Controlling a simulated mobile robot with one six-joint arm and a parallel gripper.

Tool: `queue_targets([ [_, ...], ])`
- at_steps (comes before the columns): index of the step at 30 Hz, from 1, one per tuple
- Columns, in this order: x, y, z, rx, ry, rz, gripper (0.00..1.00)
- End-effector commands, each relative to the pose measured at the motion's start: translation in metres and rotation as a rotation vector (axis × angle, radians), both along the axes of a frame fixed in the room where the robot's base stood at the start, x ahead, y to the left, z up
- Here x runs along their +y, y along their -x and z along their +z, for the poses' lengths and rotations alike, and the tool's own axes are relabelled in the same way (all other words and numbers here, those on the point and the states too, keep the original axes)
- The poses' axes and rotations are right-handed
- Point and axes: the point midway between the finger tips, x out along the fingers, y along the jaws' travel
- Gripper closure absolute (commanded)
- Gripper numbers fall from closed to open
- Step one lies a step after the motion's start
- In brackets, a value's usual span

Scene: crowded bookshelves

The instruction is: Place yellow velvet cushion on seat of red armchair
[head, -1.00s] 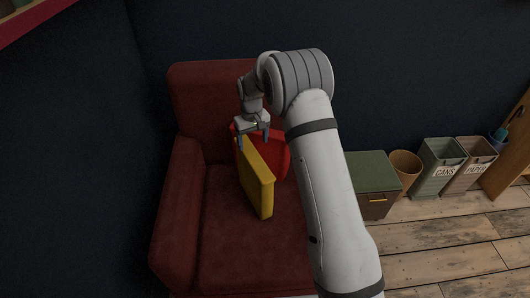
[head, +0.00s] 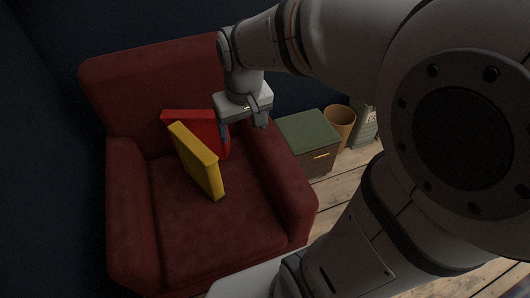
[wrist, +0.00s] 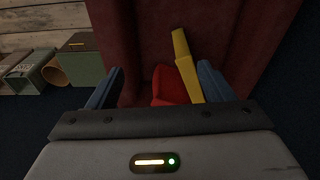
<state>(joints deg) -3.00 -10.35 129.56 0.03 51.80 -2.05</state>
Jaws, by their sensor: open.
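The yellow cushion (head: 198,162) stands on edge on the seat of the red armchair (head: 210,228), leaning against a bright red cushion (head: 205,127) near the backrest. In the wrist view the yellow cushion (wrist: 185,66) and the red cushion (wrist: 168,86) show beyond my fingers, over the armchair (wrist: 140,35). My gripper (head: 244,129) is open and empty, above and to the right of the cushions, near the chair's right armrest. Its blue fingers also show in the wrist view (wrist: 158,86), apart from each other. The lower part of the red cushion is partly hidden by the yellow one.
A green-topped box (head: 308,138) stands right of the armchair, with a tan bin (head: 339,121) and a grey-green bin (head: 364,124) beyond it. A dark wall (head: 50,80) is close behind and left of the chair. Bare wooden floor shows at right.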

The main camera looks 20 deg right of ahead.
Motion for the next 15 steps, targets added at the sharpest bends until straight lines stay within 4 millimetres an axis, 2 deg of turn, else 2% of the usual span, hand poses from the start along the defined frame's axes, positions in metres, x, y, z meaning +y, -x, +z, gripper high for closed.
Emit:
queue_targets([
  [1, -0.005, 0.022, 0.002, -0.014, -0.002, -0.020, 0.26],
  [3, -0.010, 0.046, 0.000, -0.025, -0.004, -0.042, 0.26],
  [6, -0.014, 0.072, -0.004, -0.036, -0.007, -0.066, 0.26],
  [9, -0.017, 0.087, -0.008, -0.042, -0.007, -0.081, 0.26],
  [15, -0.018, 0.093, -0.010, -0.044, -0.008, -0.088, 0.26],
])
